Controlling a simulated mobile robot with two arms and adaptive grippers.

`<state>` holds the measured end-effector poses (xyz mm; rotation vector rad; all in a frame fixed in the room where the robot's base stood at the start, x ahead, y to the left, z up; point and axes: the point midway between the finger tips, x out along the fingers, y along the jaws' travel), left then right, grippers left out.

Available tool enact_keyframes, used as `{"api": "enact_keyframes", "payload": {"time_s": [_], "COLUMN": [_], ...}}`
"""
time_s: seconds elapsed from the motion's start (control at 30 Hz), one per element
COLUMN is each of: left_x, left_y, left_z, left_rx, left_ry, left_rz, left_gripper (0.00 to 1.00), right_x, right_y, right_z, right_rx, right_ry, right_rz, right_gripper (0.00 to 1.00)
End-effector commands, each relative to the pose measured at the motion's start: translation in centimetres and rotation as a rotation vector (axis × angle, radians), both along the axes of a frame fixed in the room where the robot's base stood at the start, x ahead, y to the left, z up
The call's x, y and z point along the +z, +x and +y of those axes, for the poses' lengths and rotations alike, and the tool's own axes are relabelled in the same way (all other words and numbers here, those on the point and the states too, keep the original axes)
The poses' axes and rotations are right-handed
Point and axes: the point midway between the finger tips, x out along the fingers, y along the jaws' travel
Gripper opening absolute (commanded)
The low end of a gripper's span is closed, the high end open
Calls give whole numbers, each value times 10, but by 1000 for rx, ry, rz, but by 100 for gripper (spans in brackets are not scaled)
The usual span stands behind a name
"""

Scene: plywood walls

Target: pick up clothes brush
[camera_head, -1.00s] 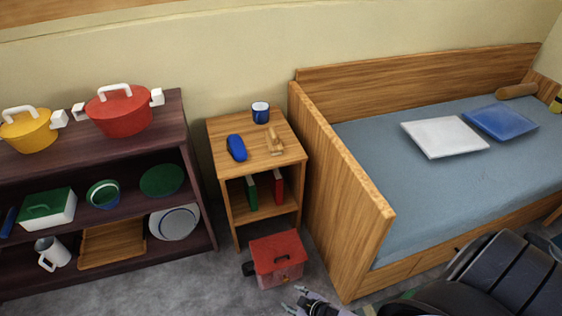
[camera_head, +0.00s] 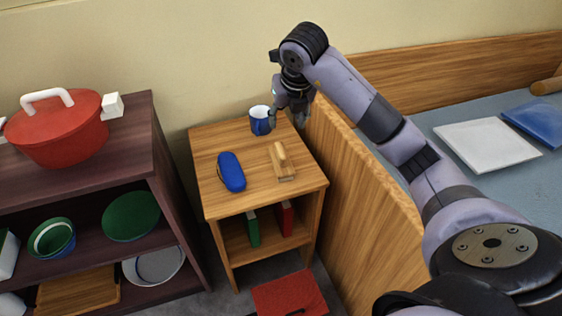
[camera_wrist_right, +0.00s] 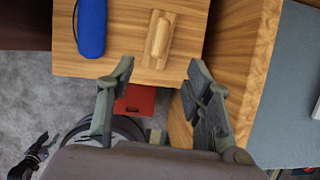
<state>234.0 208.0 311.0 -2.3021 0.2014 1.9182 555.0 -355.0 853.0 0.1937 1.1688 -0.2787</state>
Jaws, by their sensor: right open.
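The clothes brush (camera_head: 282,161) is a light wooden block with a raised handle, lying on the right part of the small wooden nightstand top (camera_head: 222,202). In the right wrist view the brush (camera_wrist_right: 158,40) lies ahead of and between the open fingers, apart from them. My right gripper (camera_head: 288,116) is above the nightstand's back right, behind the brush and near the mug. In the wrist view its two fingers (camera_wrist_right: 160,82) are spread with nothing between them. My left gripper is not in view.
A blue case (camera_head: 231,172) lies left of the brush, and a blue mug (camera_head: 260,120) stands behind. The wooden bed end (camera_head: 365,185) rises close on the right. A dark shelf (camera_head: 165,170) with a red pot (camera_head: 58,135) stands left. Books (camera_head: 252,229) stand below.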

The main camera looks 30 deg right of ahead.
Motion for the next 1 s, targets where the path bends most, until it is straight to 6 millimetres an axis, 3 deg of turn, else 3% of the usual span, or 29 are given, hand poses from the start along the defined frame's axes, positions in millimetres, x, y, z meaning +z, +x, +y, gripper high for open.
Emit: {"api": "enact_keyframes", "payload": {"time_s": [0.5, 0.77, 1.0], "left_x": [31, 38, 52], "left_y": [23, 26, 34], "left_z": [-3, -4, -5], "left_rx": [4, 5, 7], "left_ry": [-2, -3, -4], "left_rz": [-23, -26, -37], "left_gripper": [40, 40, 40], "right_x": [-95, -112, -147], "right_y": [35, 42, 51], "right_z": [-13, -16, -18], "right_rx": [-5, -5, -4], "right_ry": [-5, -5, -3], "right_rz": [3, 2, 3], "right_gripper": [47, 47, 47]}}
